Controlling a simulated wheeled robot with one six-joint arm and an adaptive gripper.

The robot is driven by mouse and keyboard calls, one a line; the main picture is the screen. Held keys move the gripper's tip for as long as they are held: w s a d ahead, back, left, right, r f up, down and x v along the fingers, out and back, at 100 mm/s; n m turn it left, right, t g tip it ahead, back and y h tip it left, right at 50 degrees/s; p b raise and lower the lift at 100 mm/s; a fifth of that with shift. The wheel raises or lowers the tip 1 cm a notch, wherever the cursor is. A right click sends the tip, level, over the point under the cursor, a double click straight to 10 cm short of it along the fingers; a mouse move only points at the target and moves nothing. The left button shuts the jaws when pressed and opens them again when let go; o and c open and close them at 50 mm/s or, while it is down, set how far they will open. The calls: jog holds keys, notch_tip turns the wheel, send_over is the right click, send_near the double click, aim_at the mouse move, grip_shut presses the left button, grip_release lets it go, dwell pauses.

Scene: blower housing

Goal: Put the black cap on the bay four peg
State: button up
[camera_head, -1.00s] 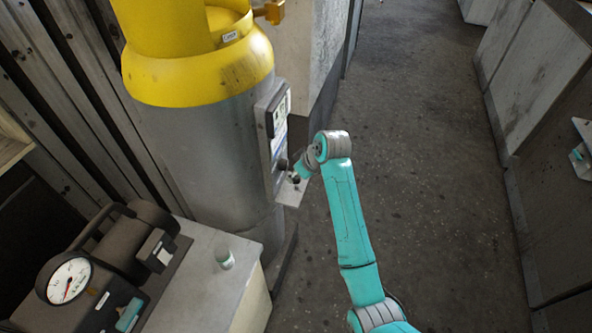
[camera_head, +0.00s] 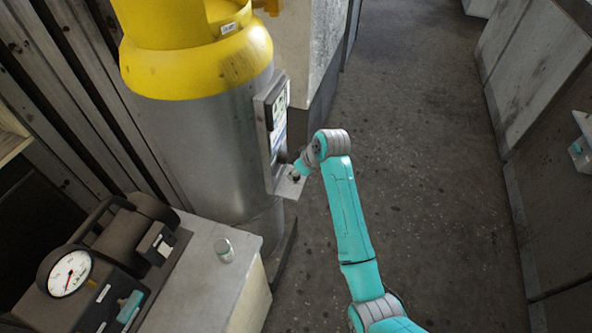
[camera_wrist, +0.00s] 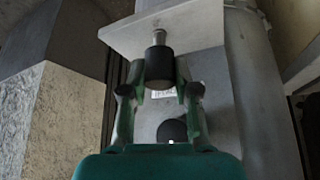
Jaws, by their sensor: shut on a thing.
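The black cap (camera_wrist: 158,68) is between the fingers of my gripper (camera_wrist: 160,86) in the wrist view, and the gripper is shut on it. A short bare metal peg (camera_wrist: 159,38) shows directly beyond the cap, in line with it, against a grey bracket plate (camera_wrist: 185,24). I cannot tell whether the cap touches the peg or sits over its end. In the head view, my gripper is small and mostly hidden by my wrist, close to the bracket plate (camera_head: 289,187) low on the cylinder's side. Bay numbers cannot be read.
A second black round knob (camera_wrist: 172,131) lies beyond my fingers, near a small white label (camera_wrist: 164,93). In the head view stand a yellow-topped grey cylinder (camera_head: 195,130), a bench (camera_head: 205,290) with a gauge device (camera_head: 70,275) and a small jar (camera_head: 224,250). The floor (camera_head: 430,130) at right is clear.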

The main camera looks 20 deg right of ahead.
jog(key=shift+f, duration=1.15)
jog(key=o, duration=1)
jog(key=v, duration=1.2)
jog(key=shift+f, duration=0.1)
